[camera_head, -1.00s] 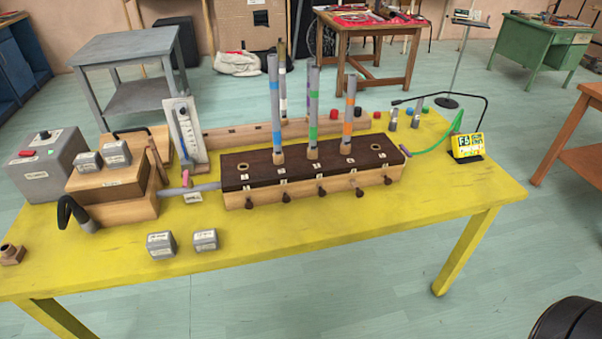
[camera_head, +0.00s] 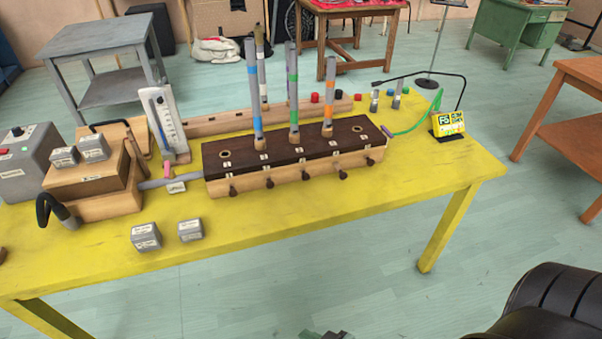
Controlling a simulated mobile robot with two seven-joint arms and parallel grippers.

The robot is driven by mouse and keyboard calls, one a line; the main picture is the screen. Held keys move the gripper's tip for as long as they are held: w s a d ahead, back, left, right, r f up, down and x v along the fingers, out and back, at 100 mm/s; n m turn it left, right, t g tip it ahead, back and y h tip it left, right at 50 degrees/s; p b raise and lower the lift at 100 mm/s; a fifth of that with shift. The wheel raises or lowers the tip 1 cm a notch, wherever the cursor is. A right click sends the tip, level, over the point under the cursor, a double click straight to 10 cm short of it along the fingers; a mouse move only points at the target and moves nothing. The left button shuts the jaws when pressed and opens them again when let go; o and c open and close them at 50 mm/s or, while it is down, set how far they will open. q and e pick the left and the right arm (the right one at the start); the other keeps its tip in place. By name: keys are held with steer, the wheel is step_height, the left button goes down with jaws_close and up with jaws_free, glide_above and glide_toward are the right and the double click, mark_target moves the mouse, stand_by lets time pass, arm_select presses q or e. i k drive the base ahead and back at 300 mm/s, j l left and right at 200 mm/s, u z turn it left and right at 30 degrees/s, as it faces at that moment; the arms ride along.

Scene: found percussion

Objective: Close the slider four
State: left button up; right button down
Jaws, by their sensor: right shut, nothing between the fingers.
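A wind chest (camera_head: 255,169) with a dark top and a pale wooden front stands on the yellow table. A row of dark slider knobs runs along its front. The fourth knob from the left (camera_head: 343,174) appears to stick out further than its neighbours. Three grey pipes with blue, green and orange bands stand upright on the chest. The labels by the sliders are too small to read. My right gripper (camera_head: 325,335) just shows at the bottom edge, shut and empty, well away from the knobs and mostly cut off. My left gripper is not in view.
The yellow table (camera_head: 290,222) is bare in front of the chest. Grey labelled weights (camera_head: 146,236) lie at front left, near wooden bellows (camera_head: 87,173). A yellow sign (camera_head: 448,123) stands at the right end. A black ribbed shape (camera_head: 560,305) fills the lower right corner.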

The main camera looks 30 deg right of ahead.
mark_target(342, 176)
steer(key=z, duration=1.3)
